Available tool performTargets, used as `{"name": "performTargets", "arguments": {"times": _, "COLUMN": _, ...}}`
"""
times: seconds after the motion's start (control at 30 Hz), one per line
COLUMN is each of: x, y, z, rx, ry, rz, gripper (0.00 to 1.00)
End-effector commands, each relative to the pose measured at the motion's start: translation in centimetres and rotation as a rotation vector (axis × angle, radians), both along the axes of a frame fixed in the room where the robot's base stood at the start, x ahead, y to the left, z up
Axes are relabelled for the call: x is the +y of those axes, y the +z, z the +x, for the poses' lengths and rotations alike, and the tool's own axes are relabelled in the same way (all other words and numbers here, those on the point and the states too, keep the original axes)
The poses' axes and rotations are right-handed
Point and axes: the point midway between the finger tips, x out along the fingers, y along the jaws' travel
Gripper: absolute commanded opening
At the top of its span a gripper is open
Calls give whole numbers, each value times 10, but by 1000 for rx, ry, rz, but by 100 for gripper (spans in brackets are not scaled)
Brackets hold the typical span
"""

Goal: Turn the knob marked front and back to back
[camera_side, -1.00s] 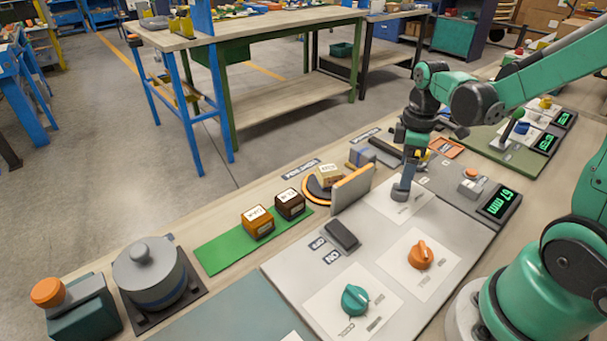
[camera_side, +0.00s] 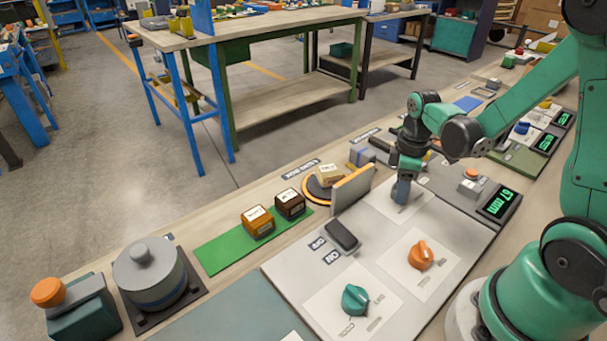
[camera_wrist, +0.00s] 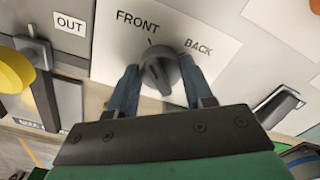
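The knob (camera_wrist: 158,73) is dark grey and round with a raised grip. It sits on a white plate marked FRONT (camera_wrist: 138,20) and BACK (camera_wrist: 198,46) in the wrist view. A short tick mark stands above it, near FRONT; I cannot tell exactly where its pointer aims. My gripper (camera_wrist: 159,76) has one blue finger on each side of the knob, spread about as wide as the knob, with no clear grip on the raised part. In the side view my gripper (camera_side: 402,191) is low over the far plate of the grey panel (camera_side: 290,272) and hides the knob.
An orange knob (camera_side: 421,255) and a teal knob (camera_side: 355,299) sit nearer on the panel. A dark rocker switch (camera_side: 342,236) and an upright board (camera_side: 352,189) stand to the left. A display (camera_side: 499,204) reading 67 mm is at right.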

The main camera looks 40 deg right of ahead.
Motion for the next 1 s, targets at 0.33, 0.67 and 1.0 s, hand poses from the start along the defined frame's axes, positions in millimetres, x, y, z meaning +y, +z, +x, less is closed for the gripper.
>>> {"name": "performTargets", "arguments": {"times": 0.33, "x": 0, "y": 0, "z": 0, "rx": 1, "ry": -29, "rz": 1, "gripper": 0}}
{"name": "performTargets", "arguments": {"times": 0.67, "x": 0, "y": 0, "z": 0, "rx": 0, "ry": -225, "rz": 1, "gripper": 0}}
{"name": "performTargets", "arguments": {"times": 1.0, "x": 0, "y": 0, "z": 0, "rx": 0, "ry": -545, "rz": 1, "gripper": 0}}
